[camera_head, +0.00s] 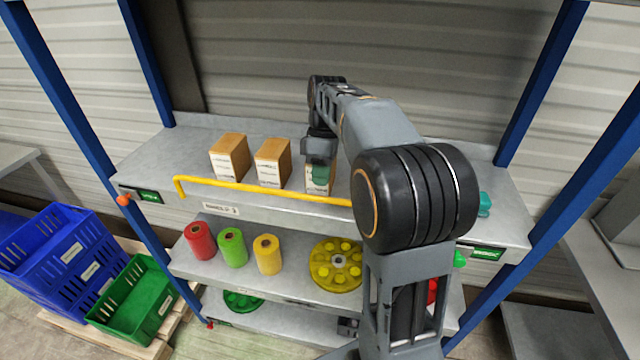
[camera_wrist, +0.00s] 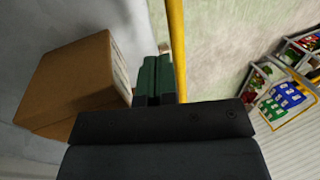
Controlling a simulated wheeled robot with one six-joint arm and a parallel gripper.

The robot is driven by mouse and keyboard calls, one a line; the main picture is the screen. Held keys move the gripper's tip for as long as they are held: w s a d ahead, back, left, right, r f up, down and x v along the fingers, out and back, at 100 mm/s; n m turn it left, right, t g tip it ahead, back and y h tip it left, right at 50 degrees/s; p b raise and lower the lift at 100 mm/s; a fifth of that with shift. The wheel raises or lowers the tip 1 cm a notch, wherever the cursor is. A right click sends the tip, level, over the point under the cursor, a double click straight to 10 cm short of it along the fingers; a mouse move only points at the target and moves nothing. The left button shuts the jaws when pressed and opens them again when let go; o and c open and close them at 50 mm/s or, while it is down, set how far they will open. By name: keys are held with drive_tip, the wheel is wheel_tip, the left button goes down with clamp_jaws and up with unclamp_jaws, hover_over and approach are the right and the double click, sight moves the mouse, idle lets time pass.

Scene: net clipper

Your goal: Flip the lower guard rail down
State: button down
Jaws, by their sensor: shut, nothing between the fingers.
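A yellow guard rail (camera_head: 262,188) runs along the front edge of the upper shelf (camera_head: 300,208), raised a little above it. Its left end bends down to the shelf edge; its right part is hidden behind my arm. It is the only rail I can make out. My gripper (camera_head: 319,176) is shut and empty, pointing down behind the rail at the third box. In the wrist view, the green fingertips (camera_wrist: 153,78) are close beside the rail (camera_wrist: 177,50), on the shelf side. I cannot tell whether they touch it.
Cardboard boxes (camera_head: 231,157) stand behind the rail; one (camera_wrist: 78,83) is close left of the fingers in the wrist view. Red, green and yellow rolls (camera_head: 233,248) and a yellow wheel (camera_head: 336,268) sit on the shelf below. Blue posts (camera_head: 150,60) flank the rack. Crates (camera_head: 132,303) stand at left.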

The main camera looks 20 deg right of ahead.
drive_tip(key=shift+x, duration=1.1)
drive_tip(key=shift+a, duration=0.1)
drive_tip(key=shift+s+a+t+b, duration=0.1)
drive_tip(key=shift+s+t+b, duration=0.05)
drive_tip(key=shift+t+b, duration=0.2)
drive_tip(key=shift+s+h+b, duration=0.15)
drive_tip(key=shift+h+b, duration=0.15)
